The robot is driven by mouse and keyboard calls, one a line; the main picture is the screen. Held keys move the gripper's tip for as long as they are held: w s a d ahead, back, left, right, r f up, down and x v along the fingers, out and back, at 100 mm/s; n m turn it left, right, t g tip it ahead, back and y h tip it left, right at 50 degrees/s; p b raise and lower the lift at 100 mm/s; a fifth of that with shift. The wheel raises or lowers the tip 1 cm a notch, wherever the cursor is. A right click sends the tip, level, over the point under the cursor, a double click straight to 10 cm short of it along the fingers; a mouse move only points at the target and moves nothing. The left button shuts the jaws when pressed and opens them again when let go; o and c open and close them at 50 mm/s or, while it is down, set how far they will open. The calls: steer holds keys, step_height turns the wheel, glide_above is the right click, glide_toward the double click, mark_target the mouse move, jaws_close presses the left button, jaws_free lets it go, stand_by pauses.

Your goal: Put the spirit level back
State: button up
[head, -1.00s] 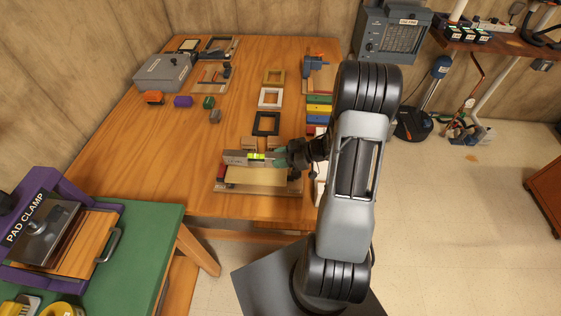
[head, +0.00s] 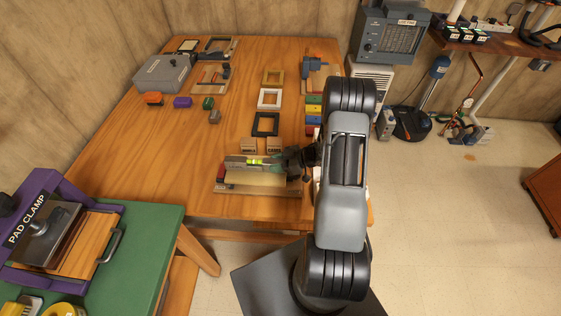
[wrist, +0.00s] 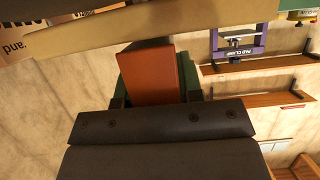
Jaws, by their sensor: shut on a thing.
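The spirit level (head: 240,161) is a grey bar with a bright yellow-green vial. It lies lengthwise across the picture at the back edge of a wooden board with a pale pad (head: 258,180), near the table's front edge. My gripper (head: 277,161) is shut on the level's right part. I cannot tell whether the level touches the board. In the wrist view, an orange-brown block face (wrist: 151,78) shows between my green fingers, and a pale bar (wrist: 120,25) crosses the top. The level's right end is hidden by my gripper.
Two small wooden blocks (head: 248,145) stand just behind the level. A black frame (head: 266,124) lies farther back, with coloured bars (head: 313,109) to its right. The green table with the pad clamp (head: 45,225) is at the lower left. The table's left middle is clear.

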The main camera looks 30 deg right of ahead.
steer(key=shift+f, duration=0.1)
steer(key=shift+f, duration=0.15)
steer(key=o, duration=1.1)
steer(key=shift+d+b, duration=0.1)
steer(key=shift+b, duration=0.3)
